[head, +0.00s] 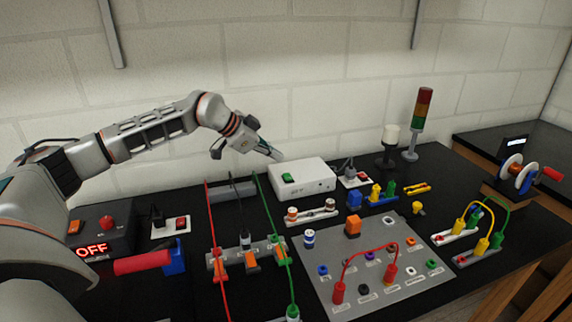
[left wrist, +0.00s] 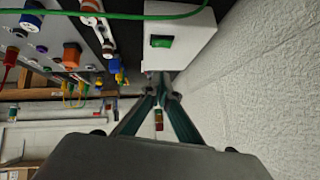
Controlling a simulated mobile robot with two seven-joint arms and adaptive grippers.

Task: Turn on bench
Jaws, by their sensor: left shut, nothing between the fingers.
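My left gripper (head: 274,155) is shut and empty, reaching over the back of the bench (head: 440,153), a black worktop, at the back edge of a white box (head: 312,172). The box has a green rocker switch (head: 287,177) on top. In the left wrist view the shut fingertips (left wrist: 161,78) are by the box's end and the green switch (left wrist: 162,41) is above them in the picture; contact cannot be told. A dark control unit (head: 110,240) at the left shows OFF in red, with an orange switch (head: 74,227) and a red button (head: 108,221). My right gripper is not in view.
A white socket plate with a red switch (head: 181,222) is beside the control unit. Red and green cables run across the middle. A grey panel (head: 330,255) with coloured sockets is at the front. A signal tower (head: 421,110) and a white-topped lamp (head: 390,137) stand at the back.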

